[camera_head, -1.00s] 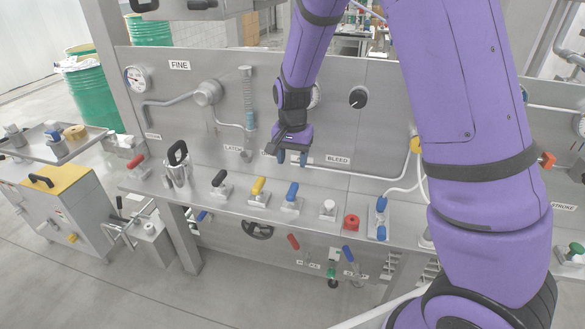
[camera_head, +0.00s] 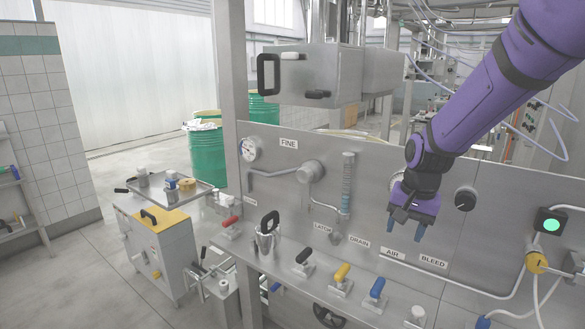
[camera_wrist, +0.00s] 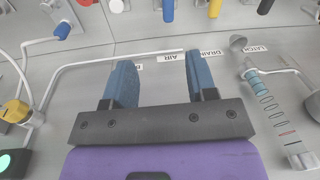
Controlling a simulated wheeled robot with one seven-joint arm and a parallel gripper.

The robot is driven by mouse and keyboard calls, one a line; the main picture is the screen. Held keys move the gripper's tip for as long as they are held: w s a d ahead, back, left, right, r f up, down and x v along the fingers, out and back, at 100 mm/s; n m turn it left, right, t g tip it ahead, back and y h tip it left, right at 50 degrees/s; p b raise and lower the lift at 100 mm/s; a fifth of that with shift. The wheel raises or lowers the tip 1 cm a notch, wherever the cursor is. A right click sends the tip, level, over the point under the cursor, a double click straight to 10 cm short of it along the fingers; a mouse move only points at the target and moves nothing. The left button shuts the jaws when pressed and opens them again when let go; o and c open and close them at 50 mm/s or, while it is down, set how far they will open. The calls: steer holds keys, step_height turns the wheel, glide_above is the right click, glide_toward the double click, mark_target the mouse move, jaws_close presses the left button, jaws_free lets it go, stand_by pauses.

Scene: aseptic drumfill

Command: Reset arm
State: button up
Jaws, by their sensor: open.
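My gripper (camera_head: 406,226) is open and empty, with its two blue fingers apart. In the head view it hangs in front of the steel panel, above the AIR label (camera_head: 393,254) and the row of levers. In the wrist view the fingers (camera_wrist: 158,85) point toward the panel, with nothing between them. My purple arm comes in from the upper right and is bent at the wrist. The black lever (camera_head: 304,257), yellow lever (camera_head: 342,273) and blue lever (camera_head: 376,290) stand on the ledge below, apart from the gripper.
A grey box with a black handle (camera_head: 268,74) juts out left of my arm. A gauge (camera_head: 249,149), a ribbed column (camera_head: 347,184) and a black knob (camera_head: 465,199) are on the panel. A yellow-topped cart (camera_head: 160,222) stands at left, with open floor beside it.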

steer(key=s+d+r+n+t, duration=0.2)
steer(key=s+r, duration=0.5)
steer(key=s, duration=0.5)
steer(key=s+d+r+n+t, duration=0.2)
steer(key=s+r, duration=0.6)
steer(key=s, duration=0.4)
steer(key=shift+s+d+n+h, duration=0.4)
steer(key=shift+d+n, duration=0.1)
steer(key=shift+n, duration=0.4)
